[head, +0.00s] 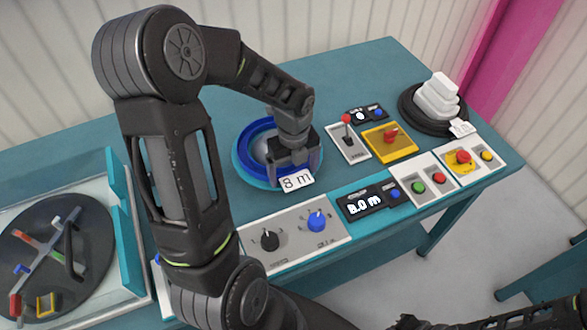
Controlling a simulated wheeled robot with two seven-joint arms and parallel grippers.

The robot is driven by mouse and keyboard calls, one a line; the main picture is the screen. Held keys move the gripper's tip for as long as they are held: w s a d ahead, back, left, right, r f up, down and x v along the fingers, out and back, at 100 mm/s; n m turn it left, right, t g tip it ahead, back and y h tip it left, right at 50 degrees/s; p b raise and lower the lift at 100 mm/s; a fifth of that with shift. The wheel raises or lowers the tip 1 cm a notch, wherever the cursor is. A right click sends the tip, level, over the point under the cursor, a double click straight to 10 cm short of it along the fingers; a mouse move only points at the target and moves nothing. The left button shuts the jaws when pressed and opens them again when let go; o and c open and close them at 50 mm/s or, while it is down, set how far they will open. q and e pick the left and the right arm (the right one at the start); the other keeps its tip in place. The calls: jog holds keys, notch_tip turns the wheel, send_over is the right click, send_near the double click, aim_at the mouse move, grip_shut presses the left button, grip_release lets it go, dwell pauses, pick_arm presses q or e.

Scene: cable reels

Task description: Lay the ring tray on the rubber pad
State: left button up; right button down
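A round blue ring-shaped tray (239,166), which looks like the ring tray, lies on the teal table behind the control panels. Its raised inner ring is darker blue and its middle looks grey. A white tag reading "8 m" (297,181) shows at its front right. My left gripper (294,169) points down over the tray's right side, its two fingers apart; whether they touch the rim is hidden. A black round pad (407,108), possibly the rubber pad, lies at the table's far right with a stepped white block on it. My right gripper does not show; only dark arm parts show at the bottom.
A yellow switch plate (389,141), a red-knobbed lever (347,137), a display reading 8.0 m (366,203), a knob panel (292,236) and button boxes (430,181) crowd the table. A black turntable (85,222) stands at the left. Bare table lies behind the tray.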

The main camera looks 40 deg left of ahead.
pick_arm(q)
grip_shut()
dwell(1.4)
jog(key=shift+r, duration=0.1)
jog(key=shift+d+r+p, duration=0.15)
jog(key=shift+r+p, duration=0.5)
jog(key=shift+r+p, duration=0.35)
jog(key=shift+p, duration=0.1)
jog(key=shift+r, duration=0.15)
jog(key=shift+r+p, duration=0.95)
jog(key=shift+r, duration=0.05)
